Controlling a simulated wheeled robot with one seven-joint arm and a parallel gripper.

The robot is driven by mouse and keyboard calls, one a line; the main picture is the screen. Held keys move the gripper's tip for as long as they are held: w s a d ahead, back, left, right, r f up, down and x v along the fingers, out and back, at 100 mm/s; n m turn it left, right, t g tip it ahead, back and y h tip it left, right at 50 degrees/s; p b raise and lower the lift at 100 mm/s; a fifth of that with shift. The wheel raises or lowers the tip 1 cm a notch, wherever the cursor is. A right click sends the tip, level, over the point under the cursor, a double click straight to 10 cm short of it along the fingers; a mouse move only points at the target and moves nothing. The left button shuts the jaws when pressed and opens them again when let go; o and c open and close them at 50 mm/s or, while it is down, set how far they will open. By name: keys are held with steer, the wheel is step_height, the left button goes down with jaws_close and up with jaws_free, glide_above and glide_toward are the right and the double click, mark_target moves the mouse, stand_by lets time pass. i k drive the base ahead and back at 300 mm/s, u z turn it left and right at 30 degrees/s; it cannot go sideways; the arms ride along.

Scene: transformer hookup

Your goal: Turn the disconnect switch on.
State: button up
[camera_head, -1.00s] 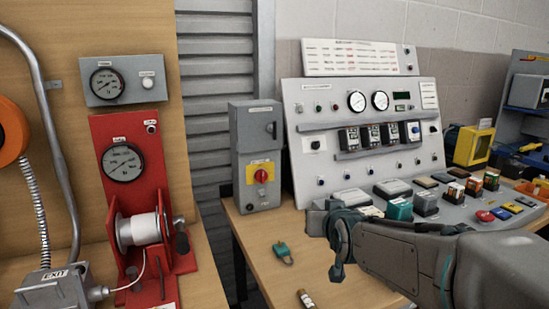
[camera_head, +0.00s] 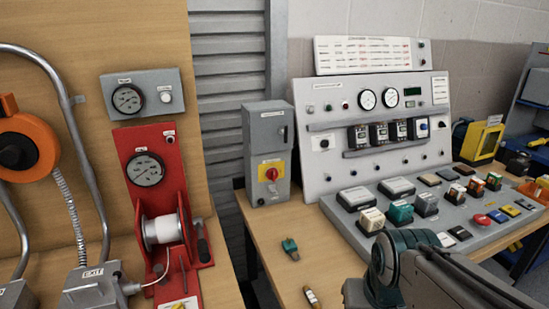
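The disconnect switch is a grey upright box (camera_head: 267,133) on the table, left of the control panel. Its red rotary knob (camera_head: 271,174) sits on a yellow plate on the lower front. The knob's exact setting is too small to read. My arm (camera_head: 410,275) enters at the lower right, in front of the panel's console. The arm is well to the right of and below the switch box, apart from it. My gripper's fingers are not visible; they are hidden or below the frame edge.
A red winch stand (camera_head: 160,200) stands left, across a gap.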

mark_target(272, 173)
steer(key=k, duration=0.6)
steer(key=u, duration=0.25)
steer(key=i, duration=1.05)
steer(key=u, duration=0.5)
